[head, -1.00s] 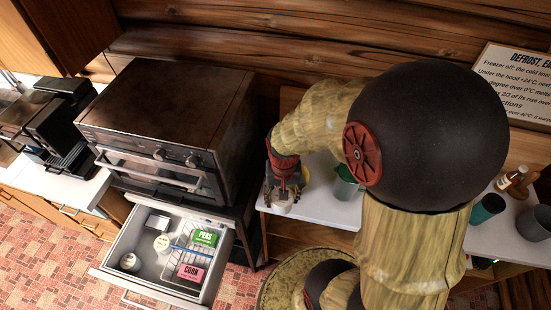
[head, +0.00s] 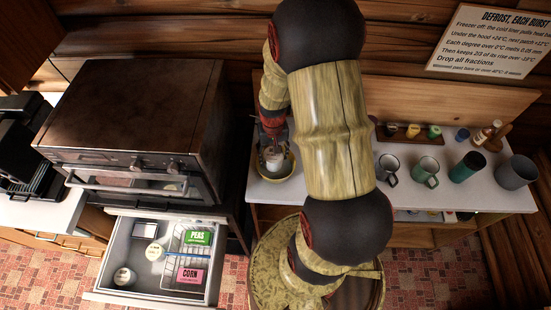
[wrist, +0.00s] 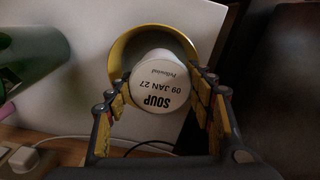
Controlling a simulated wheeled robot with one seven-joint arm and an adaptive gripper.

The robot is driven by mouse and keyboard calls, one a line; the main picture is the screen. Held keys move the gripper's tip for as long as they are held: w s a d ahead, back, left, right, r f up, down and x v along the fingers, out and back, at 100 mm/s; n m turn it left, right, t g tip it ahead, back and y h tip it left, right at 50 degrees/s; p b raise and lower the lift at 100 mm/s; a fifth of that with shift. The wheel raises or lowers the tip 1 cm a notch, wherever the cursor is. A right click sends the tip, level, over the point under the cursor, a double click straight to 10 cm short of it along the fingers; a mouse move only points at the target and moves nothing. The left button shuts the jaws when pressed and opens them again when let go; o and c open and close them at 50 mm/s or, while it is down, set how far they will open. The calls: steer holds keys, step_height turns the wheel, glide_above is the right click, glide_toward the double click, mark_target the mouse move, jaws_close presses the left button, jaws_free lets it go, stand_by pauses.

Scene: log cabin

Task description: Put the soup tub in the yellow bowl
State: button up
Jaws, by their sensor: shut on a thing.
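The soup tub is a white round tub with a lid reading "SOUP 09 JAN 27" (wrist: 158,82). My gripper (wrist: 160,110) is shut on the soup tub, with a finger on each side of it in the wrist view. The yellow bowl (wrist: 122,50) shows behind and around the tub in the wrist view. In the head view the tub (head: 274,159) is at my gripper (head: 274,146), over the yellow bowl (head: 290,172) on the white counter. The tub hides most of the bowl's inside, so I cannot tell whether it touches the bottom.
A green mug (head: 426,172), a grey mug (head: 389,168), a dark teal cup (head: 467,167) and a grey pot (head: 515,172) stand on the counter (head: 445,200) to the right. An open freezer drawer (head: 145,275) with tubs and PEAS and CORN boxes is at lower left.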

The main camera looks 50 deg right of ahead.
steer(key=shift+w+d+f, duration=0.25)
steer(key=shift+d+f, duration=0.6)
steer(key=shift+f, duration=1.7)
steer(key=shift+f, duration=0.15)
steer(key=o, duration=1.4)
